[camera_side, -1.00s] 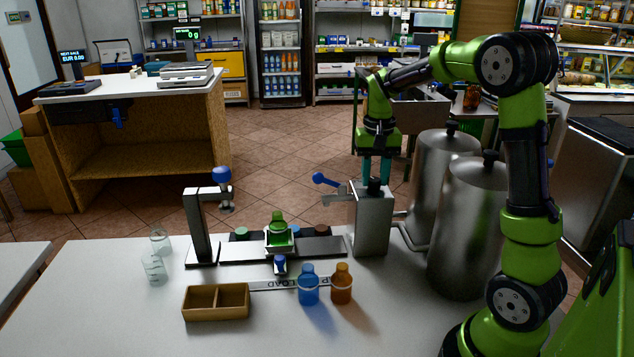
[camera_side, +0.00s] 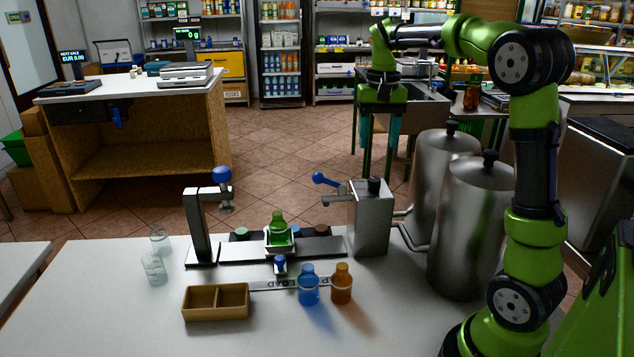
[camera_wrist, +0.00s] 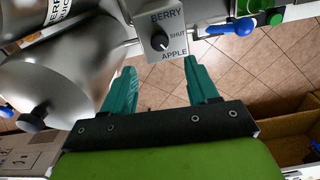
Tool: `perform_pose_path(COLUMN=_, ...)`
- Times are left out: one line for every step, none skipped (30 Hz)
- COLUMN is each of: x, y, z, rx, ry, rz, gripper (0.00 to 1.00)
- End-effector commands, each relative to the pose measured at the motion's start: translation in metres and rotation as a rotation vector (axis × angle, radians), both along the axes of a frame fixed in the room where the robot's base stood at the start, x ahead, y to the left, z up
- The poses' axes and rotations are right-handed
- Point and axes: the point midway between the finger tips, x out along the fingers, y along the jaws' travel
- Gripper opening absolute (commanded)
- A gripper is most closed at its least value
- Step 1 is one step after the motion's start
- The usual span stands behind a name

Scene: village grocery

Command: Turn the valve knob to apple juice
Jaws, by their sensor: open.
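The valve box (camera_side: 371,222) stands at the back of the white counter, with a black knob (camera_side: 374,186) on top. The wrist view shows this knob (camera_wrist: 160,41) between the labels BERRY, SHUT and APPLE. A small white mark on the knob appears to be on its lower right side, towards APPLE; its exact angle is hard to tell. My gripper (camera_side: 380,140) is above the box, apart from the knob. Its teal fingers are spread and empty, and the wrist view shows the open gripper (camera_wrist: 161,66) with the knob beyond the fingertips.
Two steel tanks (camera_side: 474,230) stand right of the valve box, joined by pipes. A blue-ended lever (camera_side: 324,180) sticks out on its left. A green bottle (camera_side: 278,222) sits in the rail's holder. Blue (camera_side: 308,286) and orange (camera_side: 342,284) bottles stand in front, near a wooden tray (camera_side: 216,316).

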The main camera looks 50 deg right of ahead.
Motion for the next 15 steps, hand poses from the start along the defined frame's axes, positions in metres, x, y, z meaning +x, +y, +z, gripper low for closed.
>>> perform_pose_path(x=0.001, y=-0.001, z=0.014, rx=-0.003, ry=-0.004, rz=0.000, gripper=0.59)
perform_pose_path(x=0.001, y=0.000, z=0.021, rx=-0.002, ry=-0.005, rz=-0.001, gripper=0.59)
perform_pose_path(x=0.001, y=-0.001, z=0.029, rx=-0.004, ry=-0.005, rz=0.000, gripper=0.59)
perform_pose_path(x=0.001, y=-0.001, z=0.036, rx=-0.003, ry=-0.004, rz=0.000, gripper=0.59)
perform_pose_path(x=0.001, y=-0.001, z=0.041, rx=-0.003, ry=-0.003, rz=-0.001, gripper=0.59)
perform_pose_path(x=0.001, y=-0.001, z=0.048, rx=-0.002, ry=-0.003, rz=-0.001, gripper=0.59)
perform_pose_path(x=0.000, y=-0.001, z=0.053, rx=-0.002, ry=-0.002, rz=-0.001, gripper=0.59)
perform_pose_path(x=0.000, y=-0.001, z=0.056, rx=-0.002, ry=-0.001, rz=-0.002, gripper=0.59)
perform_pose_path(x=0.000, y=-0.001, z=0.061, rx=-0.002, ry=-0.001, rz=0.000, gripper=0.59)
perform_pose_path(x=0.000, y=-0.001, z=0.064, rx=-0.002, ry=0.001, rz=-0.001, gripper=0.59)
perform_pose_path(x=0.000, y=-0.001, z=0.067, rx=-0.001, ry=0.000, rz=-0.001, gripper=0.59)
perform_pose_path(x=0.000, y=-0.001, z=0.069, rx=0.000, ry=0.000, rz=-0.001, gripper=0.59)
perform_pose_path(x=0.000, y=-0.001, z=0.071, rx=-0.001, ry=0.001, rz=0.000, gripper=0.59)
perform_pose_path(x=0.000, y=-0.001, z=0.072, rx=-0.001, ry=0.001, rz=-0.001, gripper=0.59)
perform_pose_path(x=0.000, y=0.000, z=0.073, rx=-0.001, ry=0.001, rz=-0.002, gripper=0.59)
